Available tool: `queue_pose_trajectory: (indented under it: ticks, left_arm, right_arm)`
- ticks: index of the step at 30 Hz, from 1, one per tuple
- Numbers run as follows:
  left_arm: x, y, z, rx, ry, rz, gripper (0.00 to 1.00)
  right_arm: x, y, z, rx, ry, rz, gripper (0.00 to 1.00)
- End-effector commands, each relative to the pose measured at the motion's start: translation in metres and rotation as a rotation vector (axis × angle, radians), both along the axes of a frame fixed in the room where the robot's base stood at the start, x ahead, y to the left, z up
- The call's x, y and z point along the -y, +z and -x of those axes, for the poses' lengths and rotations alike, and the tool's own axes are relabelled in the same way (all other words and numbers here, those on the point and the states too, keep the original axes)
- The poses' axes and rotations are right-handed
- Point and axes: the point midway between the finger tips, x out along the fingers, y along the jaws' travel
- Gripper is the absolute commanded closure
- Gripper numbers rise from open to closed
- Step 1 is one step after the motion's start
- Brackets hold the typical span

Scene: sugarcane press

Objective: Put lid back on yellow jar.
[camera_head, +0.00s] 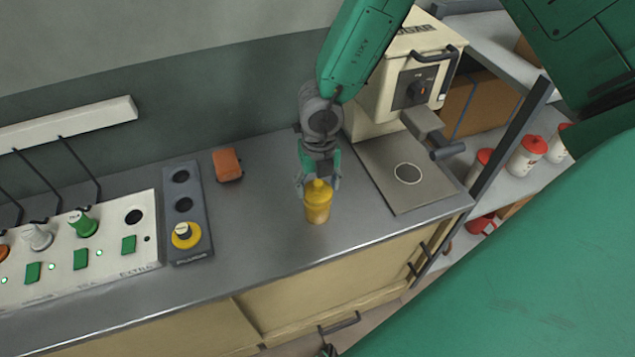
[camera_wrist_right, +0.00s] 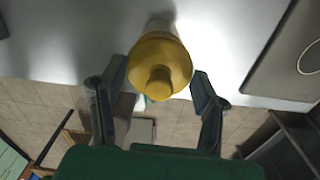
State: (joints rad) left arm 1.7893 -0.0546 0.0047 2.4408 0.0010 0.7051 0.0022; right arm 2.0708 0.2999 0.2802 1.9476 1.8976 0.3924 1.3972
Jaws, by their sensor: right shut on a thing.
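The yellow jar (camera_head: 317,209) stands upright on the grey counter, near its front edge. Its yellow lid (camera_head: 318,189), with a round knob, is at the top of the jar; I cannot tell whether it is fully seated. My right gripper (camera_head: 318,184) comes down from above and is shut on the lid, one finger on each side. In the right wrist view the lid (camera_wrist_right: 160,68) lies between the fingers of the right gripper (camera_wrist_right: 159,80), and its knob faces the camera. Most of the jar is hidden behind the lid there. My left gripper is not in view.
A cream press machine (camera_head: 405,75) with a metal plate (camera_head: 400,195) stands right of the jar. An orange-brown block (camera_head: 227,165) and a plunger holder (camera_head: 187,215) are to the left, beside a control panel (camera_head: 110,245). Red-lidded jars (camera_head: 527,155) stand on the right shelf.

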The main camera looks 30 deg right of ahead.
Motion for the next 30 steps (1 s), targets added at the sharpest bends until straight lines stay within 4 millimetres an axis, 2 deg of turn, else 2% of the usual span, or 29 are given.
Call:
queue_pose_trajectory:
  ticks: [8, 9, 10, 11, 16, 17, 18, 30]
  left_arm:
    - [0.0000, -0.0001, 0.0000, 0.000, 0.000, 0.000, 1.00]
    - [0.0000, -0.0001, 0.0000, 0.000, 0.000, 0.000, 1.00]
    - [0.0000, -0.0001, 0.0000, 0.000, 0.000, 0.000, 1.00]
    - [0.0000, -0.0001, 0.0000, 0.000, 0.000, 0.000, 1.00]
    - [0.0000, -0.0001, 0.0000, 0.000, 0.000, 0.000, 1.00]
    - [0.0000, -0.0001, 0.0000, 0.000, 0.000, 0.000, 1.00]
    - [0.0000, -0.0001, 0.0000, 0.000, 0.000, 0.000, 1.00]
    - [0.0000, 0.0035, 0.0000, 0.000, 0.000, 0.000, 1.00]
  right_arm:
    - [0.0001, 0.0000, -0.0002, 0.000, 0.000, 0.000, 0.61]
    - [0.0001, 0.0000, -0.0002, 0.000, 0.000, 0.000, 0.33]
    - [0.0001, 0.0000, -0.0002, 0.000, 0.000, 0.000, 0.23]
    - [0.0001, 0.0000, -0.0002, 0.000, 0.000, 0.000, 0.20]
    - [0.0001, 0.0000, -0.0002, 0.001, 0.000, 0.000, 0.20]
    - [0.0001, 0.0000, -0.0002, 0.000, 0.000, 0.000, 0.13]
    - [0.0001, 0.0000, -0.0002, 0.001, 0.000, 0.000, 0.00]
    - [0.0000, 0.0040, -0.0002, 0.001, 0.000, 0.000, 0.00]
